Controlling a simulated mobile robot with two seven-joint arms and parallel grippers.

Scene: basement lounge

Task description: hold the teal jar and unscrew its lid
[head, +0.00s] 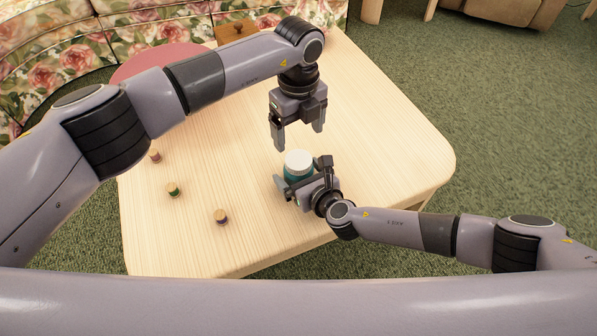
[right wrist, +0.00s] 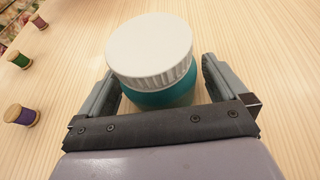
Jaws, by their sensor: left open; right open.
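The teal jar (head: 297,174) stands upright on the wooden table with its white lid (head: 298,158) on. The jar also shows in the right wrist view (right wrist: 158,95), below the ribbed white lid (right wrist: 150,48). My right gripper (head: 292,185) is open, low at the table, with its fingers on either side of the jar. In the right wrist view a small gap shows between the jar and the fingers. My left gripper (head: 297,138) is open and empty, pointing down above and a little behind the jar. The right gripper hides the jar's lower front part.
A pink round thing (head: 150,62) and a wooden box (head: 236,30) are at the back. The table's right side (head: 390,150) is clear. A floral sofa (head: 60,70) stands behind.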

